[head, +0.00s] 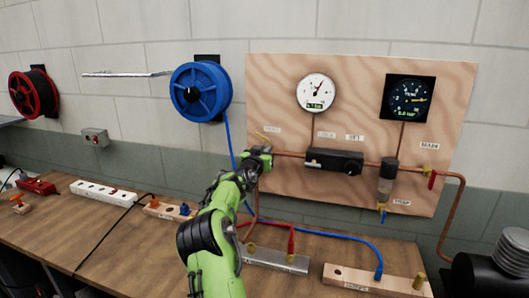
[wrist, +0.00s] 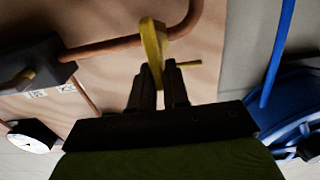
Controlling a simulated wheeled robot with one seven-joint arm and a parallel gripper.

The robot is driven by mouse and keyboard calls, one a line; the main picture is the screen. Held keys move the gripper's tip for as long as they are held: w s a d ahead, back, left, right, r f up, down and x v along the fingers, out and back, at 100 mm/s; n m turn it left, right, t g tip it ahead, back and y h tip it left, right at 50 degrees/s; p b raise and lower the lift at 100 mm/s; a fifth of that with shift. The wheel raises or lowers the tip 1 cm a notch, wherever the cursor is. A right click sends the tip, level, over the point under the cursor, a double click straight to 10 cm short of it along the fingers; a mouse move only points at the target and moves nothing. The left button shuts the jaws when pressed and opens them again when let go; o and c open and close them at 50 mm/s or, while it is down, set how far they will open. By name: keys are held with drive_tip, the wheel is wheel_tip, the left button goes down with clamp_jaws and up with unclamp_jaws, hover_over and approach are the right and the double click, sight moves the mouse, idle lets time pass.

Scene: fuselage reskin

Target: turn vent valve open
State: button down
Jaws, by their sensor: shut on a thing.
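The vent valve shows in the wrist view as a yellow handle (wrist: 153,42) on the copper pipe, with a thin yellow stem beside it. My gripper (wrist: 160,72) has its two dark fingers closed at the lower end of this handle, one on each side. In the head view my gripper (head: 263,154) is at the left edge of the wooden panel, where the copper pipe begins. A thin yellow part (head: 263,138) sticks out just above it. The arm and gripper hide most of the valve there.
The wooden panel (head: 345,75) carries a white gauge (head: 316,92), a dark gauge (head: 408,98), a black box (head: 335,160) and a red-handled valve (head: 432,180). A blue reel (head: 201,92) hangs left. Blue and red hoses and wooden blocks lie on the bench (head: 90,235) below.

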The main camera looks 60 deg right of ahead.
drive_tip(key=shift+w+a+f+n+p, duration=0.1)
drive_tip(key=shift+w+f+n+p, duration=0.4)
drive_tip(key=shift+n, duration=2.5)
drive_tip(key=shift+w+a+f+n+p, duration=0.1)
drive_tip(key=shift+w+f+n+p, duration=0.4)
drive_tip(key=shift+n, duration=2.5)
drive_tip(key=shift+w+a+f+n+p, duration=0.1)
drive_tip(key=shift+w+f+n+p, duration=0.45)
drive_tip(key=shift+n, duration=2.45)
drive_tip(key=shift+s, duration=0.15)
drive_tip(key=c, duration=1.2)
unclamp_jaws()
drive_tip(key=shift+r, duration=0.1)
drive_tip(key=s+a+b, duration=0.2)
drive_tip(key=a, duration=1.3)
drive_tip(key=shift+s+a, duration=0.2)
drive_tip(key=shift+s, duration=0.05)
